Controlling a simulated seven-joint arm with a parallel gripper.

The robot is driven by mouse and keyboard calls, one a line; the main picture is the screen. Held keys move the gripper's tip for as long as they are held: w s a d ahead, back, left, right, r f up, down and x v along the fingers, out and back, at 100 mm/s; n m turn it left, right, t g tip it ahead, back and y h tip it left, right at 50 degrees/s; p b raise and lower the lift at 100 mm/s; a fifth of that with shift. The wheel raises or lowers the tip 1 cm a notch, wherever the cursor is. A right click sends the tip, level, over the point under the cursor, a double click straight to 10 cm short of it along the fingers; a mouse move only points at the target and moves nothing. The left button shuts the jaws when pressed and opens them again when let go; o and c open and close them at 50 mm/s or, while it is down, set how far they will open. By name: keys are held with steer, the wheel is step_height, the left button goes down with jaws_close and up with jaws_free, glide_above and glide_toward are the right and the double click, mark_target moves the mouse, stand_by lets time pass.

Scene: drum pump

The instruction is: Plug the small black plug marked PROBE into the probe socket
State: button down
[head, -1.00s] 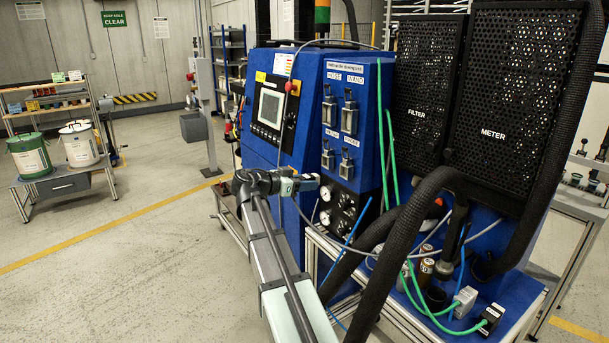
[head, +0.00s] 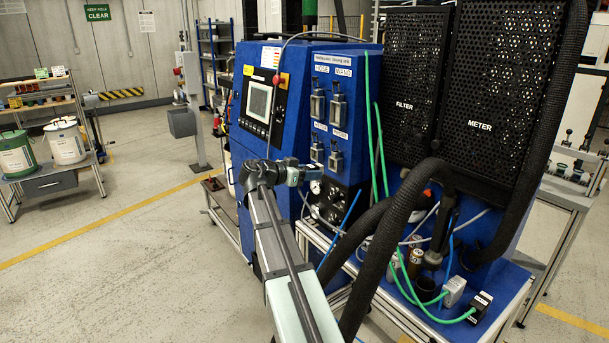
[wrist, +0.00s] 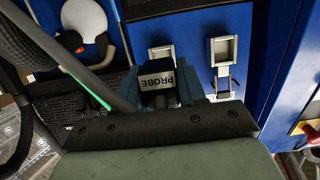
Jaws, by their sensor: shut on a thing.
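The small black plug with a white PROBE label (wrist: 157,80) sits between the fingers of my gripper (wrist: 158,92) in the wrist view. My gripper is shut on it. A metal socket with a raised flap (wrist: 161,52) lies just beyond the plug, partly hidden by it; I cannot tell whether they touch. A second metal socket (wrist: 222,52) is to its right, clear of the gripper. In the head view my gripper (head: 311,172) is just below the lower-left socket (head: 317,151) and lower-right socket (head: 336,158) on the blue panel. Their labels are too small to read surely. The plug is not discernible there.
Gauges (head: 325,203) lie below the sockets. Thick black hoses (head: 400,215) and hanging green cables (head: 379,150) are close to the right of my arm. A grey plug (head: 454,291) and another black plug (head: 480,307) lie on the blue ledge. Open floor is left.

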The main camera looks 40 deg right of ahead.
mark_target(305, 167)
steer(key=shift+d, duration=0.5)
steer(key=shift+r+x, duration=0.2)
steer(key=shift+x, duration=0.65)
steer(key=shift+r+x, duration=0.2)
steer(key=shift+x, duration=0.65)
steer(key=shift+r+x, duration=0.2)
steer(key=shift+x, duration=0.65)
stand_by(2.7)
steer(key=shift+d, duration=0.2)
steer(key=c, duration=0.6)
jaws_free()
steer(key=shift+o, duration=0.2)
steer(key=shift+a, duration=0.15)
steer(key=shift+v, duration=4.35)
